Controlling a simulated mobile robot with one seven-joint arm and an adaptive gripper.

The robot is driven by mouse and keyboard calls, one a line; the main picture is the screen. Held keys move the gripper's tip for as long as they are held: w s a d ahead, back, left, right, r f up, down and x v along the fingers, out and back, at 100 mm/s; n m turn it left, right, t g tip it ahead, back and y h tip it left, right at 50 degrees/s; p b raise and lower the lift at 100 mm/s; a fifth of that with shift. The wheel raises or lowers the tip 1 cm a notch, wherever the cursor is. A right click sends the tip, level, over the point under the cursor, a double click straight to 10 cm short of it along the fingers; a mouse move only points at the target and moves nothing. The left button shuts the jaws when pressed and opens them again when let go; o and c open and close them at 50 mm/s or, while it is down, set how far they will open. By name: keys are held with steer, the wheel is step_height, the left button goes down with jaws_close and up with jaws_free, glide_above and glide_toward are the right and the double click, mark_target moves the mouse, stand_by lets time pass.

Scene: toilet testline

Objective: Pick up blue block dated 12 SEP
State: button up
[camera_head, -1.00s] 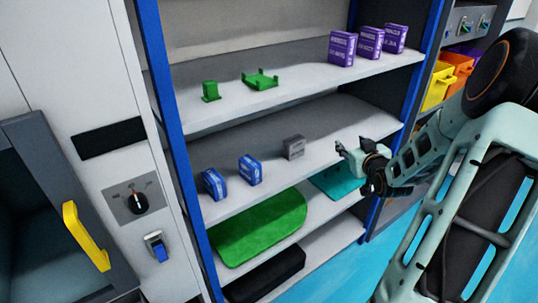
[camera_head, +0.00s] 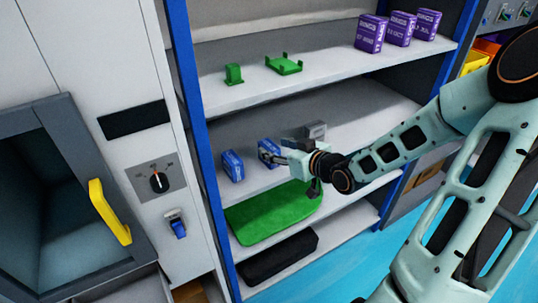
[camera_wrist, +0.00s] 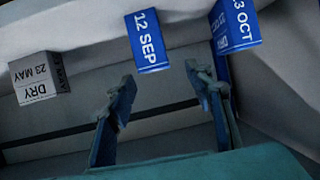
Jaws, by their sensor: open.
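The blue block dated 12 SEP (camera_wrist: 147,42) is near the top middle of the wrist view, its printed date face toward me. In the head view it is the right-hand blue block (camera_head: 265,150) on the middle shelf, partly covered by my gripper (camera_head: 274,157). My gripper is open and empty; in the wrist view its fingertips (camera_wrist: 160,77) are spread with the block just beyond them, roughly between them. I cannot tell the exact gap.
A grey block (camera_head: 316,131) marked DRY 23 MAY (camera_wrist: 38,78) is on the other side. A shelf (camera_head: 345,77) with green parts and purple boxes is above.

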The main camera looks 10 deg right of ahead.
mark_target(269, 145)
steer(key=x, duration=0.5)
steer(key=shift+d, duration=0.25)
jaws_close()
